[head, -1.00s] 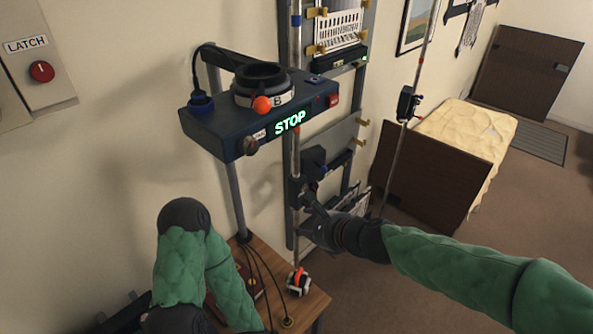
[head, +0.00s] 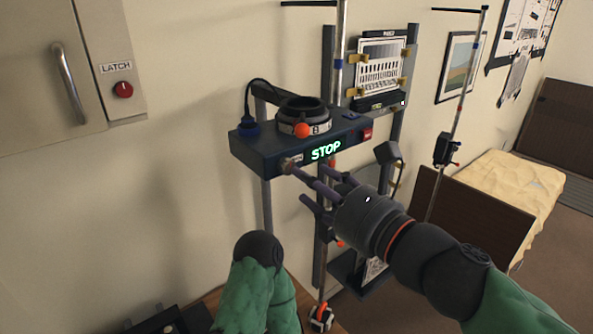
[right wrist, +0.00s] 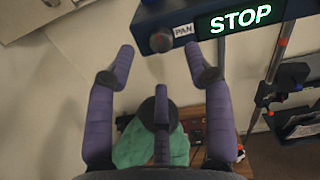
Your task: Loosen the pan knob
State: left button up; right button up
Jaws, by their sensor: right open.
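The pan knob (right wrist: 161,41) is a small dark, reddish-grey round knob on the front of the dark blue box (head: 260,152), left of the PAN label (right wrist: 184,30) and the green STOP display (head: 326,150). In the head view, the knob is at the box's lower front, close to a fingertip. My right gripper (head: 305,183) has purple fingers and is open and empty. In the right wrist view, the right gripper's fingertips (right wrist: 160,50) stand apart on either side of the knob, seemingly short of it. Contact cannot be told.
A black ring (head: 303,108) with an orange ball sits on the box. A vertical rail (head: 340,50) and a rack with a white slotted panel (head: 380,75) stand to the right. My green left arm is below.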

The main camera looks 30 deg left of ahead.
aim_at(290, 167)
jog(key=x, duration=0.5)
jog(key=shift+w+a, duration=0.15)
jog(key=shift+a, duration=0.15)
grip_shut()
